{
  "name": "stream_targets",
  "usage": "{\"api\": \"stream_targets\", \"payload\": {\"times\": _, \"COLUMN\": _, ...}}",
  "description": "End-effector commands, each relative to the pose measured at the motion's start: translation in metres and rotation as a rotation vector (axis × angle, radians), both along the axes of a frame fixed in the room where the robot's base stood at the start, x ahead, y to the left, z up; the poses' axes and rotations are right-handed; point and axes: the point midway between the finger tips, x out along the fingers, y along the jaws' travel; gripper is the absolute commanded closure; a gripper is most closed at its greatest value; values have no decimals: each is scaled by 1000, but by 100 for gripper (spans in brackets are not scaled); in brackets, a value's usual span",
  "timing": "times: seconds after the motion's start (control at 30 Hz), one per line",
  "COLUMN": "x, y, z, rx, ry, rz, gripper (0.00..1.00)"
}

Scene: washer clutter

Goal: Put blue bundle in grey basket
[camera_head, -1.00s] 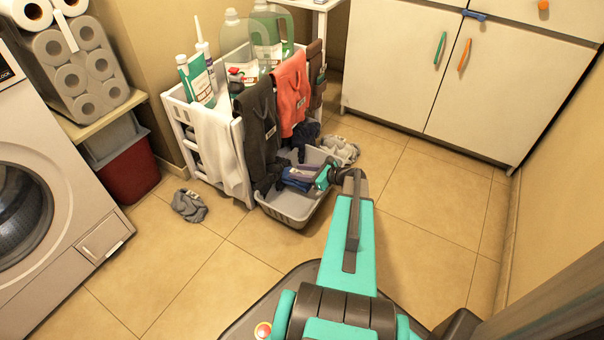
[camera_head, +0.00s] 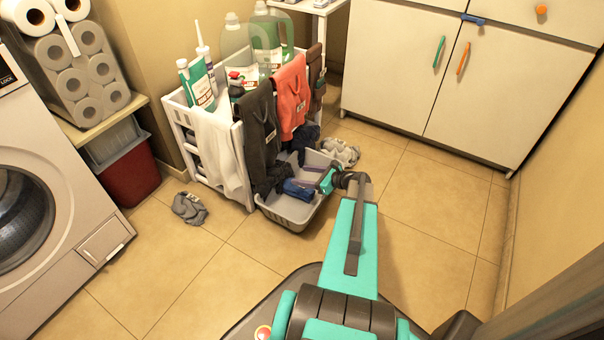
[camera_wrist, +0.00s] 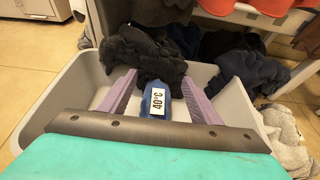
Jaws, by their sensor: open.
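The blue bundle (camera_wrist: 155,102), with a white "40°C" label, lies low inside the grey basket (camera_wrist: 62,92). It also shows dark blue in the head view (camera_head: 298,190), over the near part of the basket (camera_head: 288,213). My gripper (camera_wrist: 158,80) is open over the basket, its two purple fingers on either side of the bundle with gaps between. In the head view my gripper (camera_head: 312,178) reaches in from the right. My gripper's body hides the bundle's near end. A dark cloth (camera_wrist: 145,52) sits just behind the bundle.
A white cart (camera_head: 241,160) with bottles and hanging towels stands directly behind the basket. Grey cloths lie on the floor left (camera_head: 188,208) and right (camera_head: 342,152) of it. The washer (camera_head: 55,190) is at left, cabinets (camera_head: 430,80) behind; floor at right is clear.

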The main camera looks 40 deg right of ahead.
Motion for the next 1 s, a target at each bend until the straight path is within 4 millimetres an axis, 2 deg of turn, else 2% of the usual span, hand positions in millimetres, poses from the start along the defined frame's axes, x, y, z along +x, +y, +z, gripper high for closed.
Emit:
{"api": "stream_targets", "payload": {"times": 0.4, "x": -58, "y": -15, "z": 28, "rx": 0, "ry": 0, "rz": -2, "gripper": 42}}
{"api": "stream_targets", "payload": {"times": 0.6, "x": -80, "y": -20, "z": 36, "rx": -1, "ry": 0, "rz": 0, "gripper": 42}}
{"api": "stream_targets", "payload": {"times": 0.8, "x": -89, "y": -22, "z": 38, "rx": -1, "ry": 0, "rz": -1, "gripper": 42}}
{"api": "stream_targets", "payload": {"times": 1.0, "x": -90, "y": -23, "z": 38, "rx": -1, "ry": 0, "rz": 0, "gripper": 42}}
